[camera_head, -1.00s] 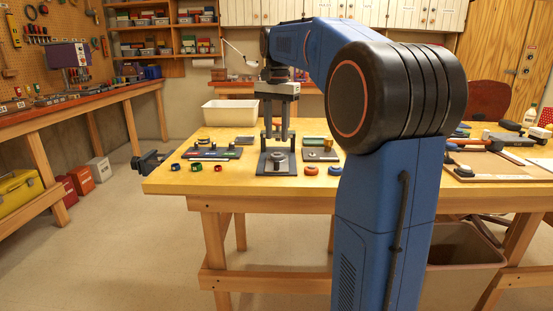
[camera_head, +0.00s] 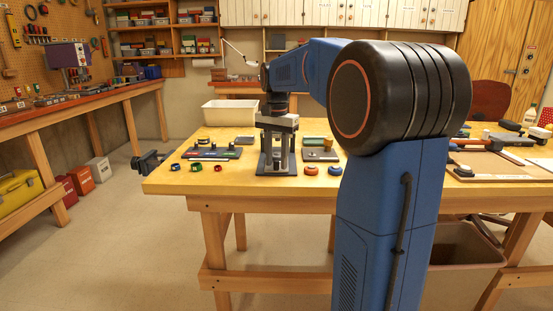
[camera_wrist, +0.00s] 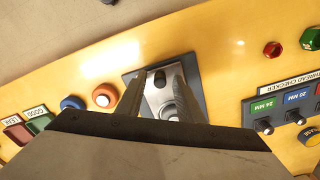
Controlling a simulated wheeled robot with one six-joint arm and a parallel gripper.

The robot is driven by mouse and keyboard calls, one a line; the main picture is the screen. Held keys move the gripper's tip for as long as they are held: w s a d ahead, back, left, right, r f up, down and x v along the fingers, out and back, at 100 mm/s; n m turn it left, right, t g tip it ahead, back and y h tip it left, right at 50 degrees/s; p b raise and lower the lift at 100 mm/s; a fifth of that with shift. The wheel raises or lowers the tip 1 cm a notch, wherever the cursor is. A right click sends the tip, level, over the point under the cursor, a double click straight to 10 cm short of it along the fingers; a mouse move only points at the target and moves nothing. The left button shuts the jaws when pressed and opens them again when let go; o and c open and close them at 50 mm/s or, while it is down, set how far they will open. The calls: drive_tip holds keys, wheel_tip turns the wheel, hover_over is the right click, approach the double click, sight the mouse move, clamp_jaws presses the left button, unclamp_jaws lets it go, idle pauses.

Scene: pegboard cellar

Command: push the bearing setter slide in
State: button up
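The bearing setter is a grey metal fixture on a dark base plate (camera_head: 277,171), near the front edge of the yellow bench. In the wrist view its dark base (camera_wrist: 194,72) and grey body with a dark round part (camera_wrist: 160,78) show between my fingers. My gripper (camera_head: 278,150) points straight down over it, with the fingers low beside the fixture. In the wrist view my gripper (camera_wrist: 158,100) has its two fingers apart, one on each side of the grey body. I cannot tell whether they touch it. The slide's position is mostly hidden by my gripper.
Left of the fixture lies a thread checker panel (camera_head: 212,153) with small coloured rings in front. To the right are an orange ring (camera_head: 311,170), a blue ring (camera_head: 334,171) and a sorting tray (camera_head: 320,154). A white bin (camera_head: 230,113) stands behind.

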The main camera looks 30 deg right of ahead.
clamp_jaws()
drive_tip(key=w+d, duration=0.2)
drive_tip(key=w, duration=0.1)
drive_tip(key=w+d, duration=0.2)
drive_tip(key=w, duration=0.1)
drive_tip(key=w+d, duration=0.2)
drive_tip(key=w, duration=0.1)
drive_tip(key=shift+r, duration=0.1)
drive_tip(key=shift+d, duration=0.1)
drive_tip(key=shift+o, duration=0.7)
unclamp_jaws()
drive_tip(key=shift+w, duration=0.1)
wheel_tip(320, 180, up, 17)
drive_tip(key=shift+r, duration=0.15)
